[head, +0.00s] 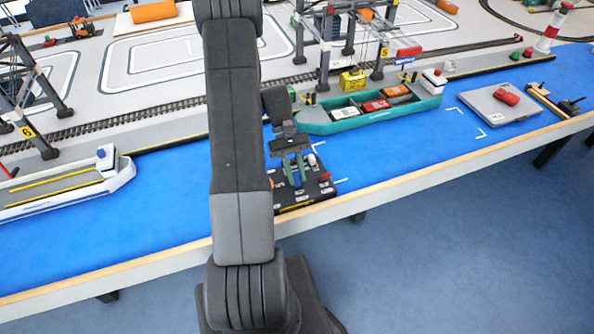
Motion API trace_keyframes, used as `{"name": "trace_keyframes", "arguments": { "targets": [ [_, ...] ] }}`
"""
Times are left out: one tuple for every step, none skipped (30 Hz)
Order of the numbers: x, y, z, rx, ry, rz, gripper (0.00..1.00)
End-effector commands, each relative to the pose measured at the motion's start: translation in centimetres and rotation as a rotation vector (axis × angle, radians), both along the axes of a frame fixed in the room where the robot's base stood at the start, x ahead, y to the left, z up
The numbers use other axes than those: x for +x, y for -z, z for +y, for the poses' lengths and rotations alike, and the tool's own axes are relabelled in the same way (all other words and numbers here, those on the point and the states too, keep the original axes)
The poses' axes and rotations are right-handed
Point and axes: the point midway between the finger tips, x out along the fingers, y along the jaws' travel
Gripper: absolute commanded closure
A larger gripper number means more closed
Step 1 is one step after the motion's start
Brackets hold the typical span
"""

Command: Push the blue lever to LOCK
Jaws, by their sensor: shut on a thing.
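The black control box (318,190) stands on the blue surface near the table's front edge, partly hidden behind my arm. The blue lever (295,179) rises from it, with only a small part showing between the fingers. My gripper (295,171) points down over the box and is shut on the blue lever. A lever with a red knob (324,177) and one with a white knob (311,160) stand to the right of my gripper. The box's labels are too small to read, so I cannot tell which mark the blue lever is at.
A white ship (75,185) lies at the left. A grey case (487,107) with a red thing on it is at the right. Blue surface right of the box is clear.

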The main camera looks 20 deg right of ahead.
Motion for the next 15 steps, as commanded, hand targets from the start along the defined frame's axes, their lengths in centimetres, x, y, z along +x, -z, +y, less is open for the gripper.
{"name": "trace_keyframes", "arguments": {
  "targets": [
    [0.24,0.04,-0.01,-0.002,-0.001,0.031,1.0],
    [0.33,0.07,-0.02,-0.002,-0.001,0.049,1.0],
    [0.4,0.12,-0.02,-0.003,-0.001,0.072,1.0],
    [0.46,0.18,-0.01,-0.003,-0.001,0.088,1.0],
    [0.54,0.2,-0.01,-0.004,-0.001,0.102,1.0],
    [0.6,0.24,-0.01,-0.004,-0.001,0.119,1.0],
    [0.62,0.27,-0.01,-0.004,0.0,0.132,1.0],
    [0.66,0.3,-0.01,-0.004,0.0,0.143,1.0],
    [0.75,0.31,-0.02,-0.004,0.0,0.155,1.0],
    [0.76,0.31,-0.01,-0.005,0.0,0.164,1.0],
    [0.78,0.33,-0.01,-0.005,0.0,0.172,1.0],
    [0.81,0.36,-0.01,-0.005,0.0,0.18,1.0],
    [0.83,0.38,-0.01,-0.005,0.0,0.186,1.0],
    [0.84,0.38,-0.01,-0.005,0.0,0.191,1.0],
    [0.85,0.38,-0.01,-0.006,0.0,0.196,1.0]
  ]
}}
